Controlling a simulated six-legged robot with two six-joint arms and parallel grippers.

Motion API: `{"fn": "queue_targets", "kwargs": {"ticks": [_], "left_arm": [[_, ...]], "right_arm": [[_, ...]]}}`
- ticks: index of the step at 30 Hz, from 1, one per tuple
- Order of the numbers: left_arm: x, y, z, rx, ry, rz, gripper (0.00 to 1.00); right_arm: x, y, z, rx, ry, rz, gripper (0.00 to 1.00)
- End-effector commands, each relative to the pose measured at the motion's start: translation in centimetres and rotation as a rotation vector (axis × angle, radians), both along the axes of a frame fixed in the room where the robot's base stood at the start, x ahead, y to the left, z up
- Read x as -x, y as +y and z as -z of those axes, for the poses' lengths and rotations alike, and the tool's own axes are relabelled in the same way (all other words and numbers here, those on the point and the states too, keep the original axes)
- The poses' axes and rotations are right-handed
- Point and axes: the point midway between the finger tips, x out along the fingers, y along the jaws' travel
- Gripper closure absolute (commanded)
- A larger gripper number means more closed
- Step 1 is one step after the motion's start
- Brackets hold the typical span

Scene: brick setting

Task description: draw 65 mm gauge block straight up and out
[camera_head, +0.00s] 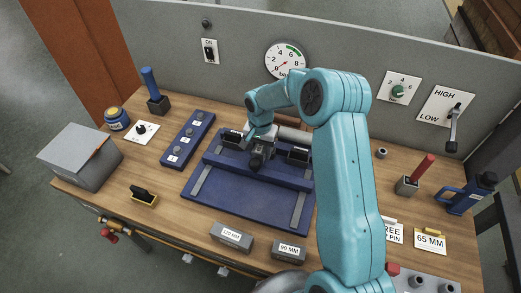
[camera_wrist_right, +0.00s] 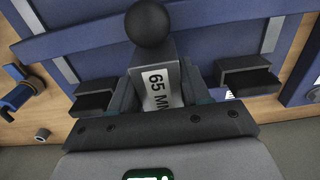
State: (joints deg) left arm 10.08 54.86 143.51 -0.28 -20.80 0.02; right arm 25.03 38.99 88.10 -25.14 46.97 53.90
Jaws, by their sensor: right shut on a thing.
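The 65 mm gauge block (camera_wrist_right: 160,88) is a grey block with a white "65 MM" label and a round black knob (camera_wrist_right: 148,24). My right gripper (camera_head: 262,148) is shut on this block, with a finger on each side of the label in the wrist view. The block is over the blue fixture (camera_head: 250,198) on the bench; its lower end is hidden, so I cannot tell whether it is still seated. My left gripper is not in view.
Grey blocks marked 120 MM (camera_head: 231,237) and 90 MM (camera_head: 289,250) stand at the front edge. A grey box (camera_head: 80,155) is at left. A yellow-tabbed 65 MM sign (camera_head: 430,240) and a red-handled tool (camera_head: 415,175) are at right. A grey panel rises behind.

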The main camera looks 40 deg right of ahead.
Motion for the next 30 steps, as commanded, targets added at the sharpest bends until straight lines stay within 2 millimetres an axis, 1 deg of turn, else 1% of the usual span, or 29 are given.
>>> {"fn": "queue_targets", "kwargs": {"ticks": [15, 27, 30], "left_arm": [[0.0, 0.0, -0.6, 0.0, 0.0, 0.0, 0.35], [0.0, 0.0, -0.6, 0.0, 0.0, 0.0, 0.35], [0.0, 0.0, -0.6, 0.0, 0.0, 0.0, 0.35]], "right_arm": [[0.0, 0.0, -1.7, 0.0, -0.001, 0.0, 1.0], [0.0, 0.0, -1.9, 0.0, -0.001, 0.0, 1.0], [-0.1, 0.0, -2.4, 0.001, -0.003, 0.001, 1.0]]}}
